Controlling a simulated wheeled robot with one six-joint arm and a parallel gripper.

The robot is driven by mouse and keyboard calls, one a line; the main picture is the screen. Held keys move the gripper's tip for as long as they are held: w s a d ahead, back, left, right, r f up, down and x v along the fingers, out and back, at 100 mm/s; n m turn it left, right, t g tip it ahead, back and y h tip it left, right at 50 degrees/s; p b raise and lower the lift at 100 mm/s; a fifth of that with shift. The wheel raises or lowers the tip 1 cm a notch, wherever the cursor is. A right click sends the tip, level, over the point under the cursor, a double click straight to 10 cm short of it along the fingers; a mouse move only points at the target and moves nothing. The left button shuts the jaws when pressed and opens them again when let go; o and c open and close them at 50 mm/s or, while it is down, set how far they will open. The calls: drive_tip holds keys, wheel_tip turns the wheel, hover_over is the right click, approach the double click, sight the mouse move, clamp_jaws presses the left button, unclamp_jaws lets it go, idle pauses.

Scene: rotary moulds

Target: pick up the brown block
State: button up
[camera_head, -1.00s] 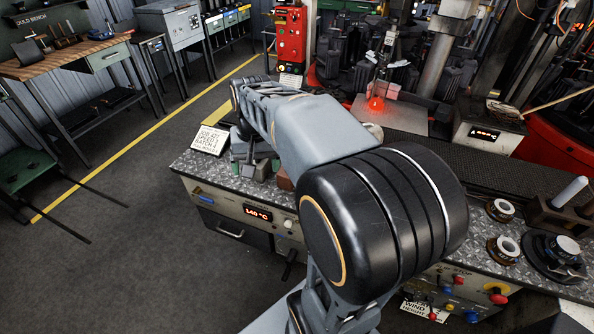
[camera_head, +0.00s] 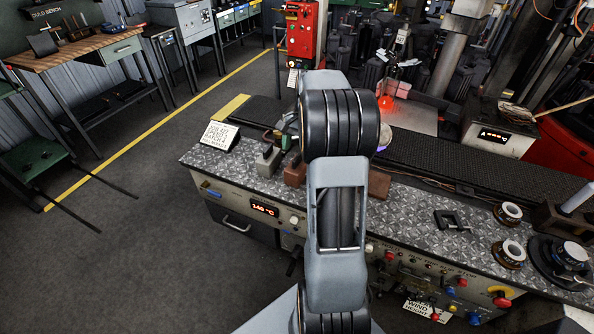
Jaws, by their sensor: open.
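A brown block (camera_head: 379,184) lies on the metal-plated bench top (camera_head: 420,215), just right of my arm, and its left part is hidden behind the arm. A second reddish-brown piece (camera_head: 295,170) stands on the bench just left of my arm, partly covered by it. I cannot tell whether the two are separate blocks. My arm reaches up through the middle of the view, over the bench.
Grey and green mould pieces (camera_head: 268,157) and a white sign card (camera_head: 220,137) stand at the bench's left end. A dark conveyor belt (camera_head: 440,160) runs behind. A black bracket (camera_head: 450,220) and round moulds (camera_head: 509,253) lie at right.

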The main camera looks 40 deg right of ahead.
sight(298, 156)
drive_tip(key=shift+w+p+x, duration=0.1)
drive_tip(key=shift+p+x, duration=0.05)
drive_tip(key=shift+x, duration=1.4)
drive_tip(key=shift+w+p+x, duration=0.15)
drive_tip(key=shift+x, duration=1.45)
drive_tip(key=shift+a, duration=0.1)
drive_tip(key=c, duration=1.5)
drive_tip(key=shift+r, duration=0.1)
